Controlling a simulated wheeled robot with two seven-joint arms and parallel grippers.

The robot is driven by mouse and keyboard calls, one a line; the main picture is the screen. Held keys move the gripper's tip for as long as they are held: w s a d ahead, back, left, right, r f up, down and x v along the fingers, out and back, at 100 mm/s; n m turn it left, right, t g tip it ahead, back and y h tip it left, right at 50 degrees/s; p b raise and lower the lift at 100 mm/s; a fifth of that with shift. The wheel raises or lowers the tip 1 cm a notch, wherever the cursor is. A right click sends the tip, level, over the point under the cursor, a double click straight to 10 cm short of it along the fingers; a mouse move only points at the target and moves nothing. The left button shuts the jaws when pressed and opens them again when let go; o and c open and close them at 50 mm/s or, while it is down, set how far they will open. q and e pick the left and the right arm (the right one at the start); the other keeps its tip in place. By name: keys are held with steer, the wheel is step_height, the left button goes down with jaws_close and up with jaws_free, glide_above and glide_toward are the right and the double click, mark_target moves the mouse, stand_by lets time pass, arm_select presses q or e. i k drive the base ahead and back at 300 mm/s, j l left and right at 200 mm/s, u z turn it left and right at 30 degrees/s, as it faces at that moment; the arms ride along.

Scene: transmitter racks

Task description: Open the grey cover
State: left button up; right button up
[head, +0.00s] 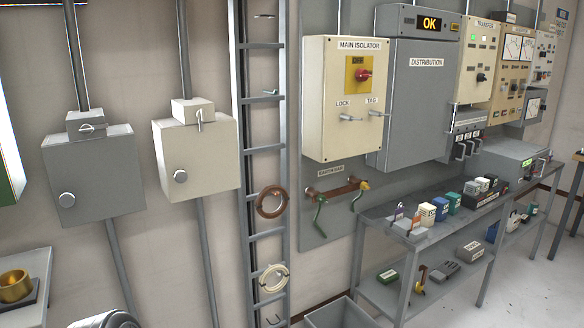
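A grey wall box (105,172) hangs at the left, with a flat grey front cover that looks shut. A small grey block with a metal loop (87,127) is on top of the box. A larger grey cabinet marked DISTRIBUTION (425,105) also has a shut grey front. Which of these is the grey cover I cannot tell for certain. Neither of my grippers shows in the head view.
A cream box (195,155) with a knob hangs right of the grey box. A cable ladder (262,150) holds coiled cables. The MAIN ISOLATOR box (340,130) has a red switch. A grey bench (375,212) carries small items. A brass ring (16,287) is at lower left.

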mark_target(90, 181)
steer(key=i+j+u, duration=0.1)
steer(key=u, duration=1.15)
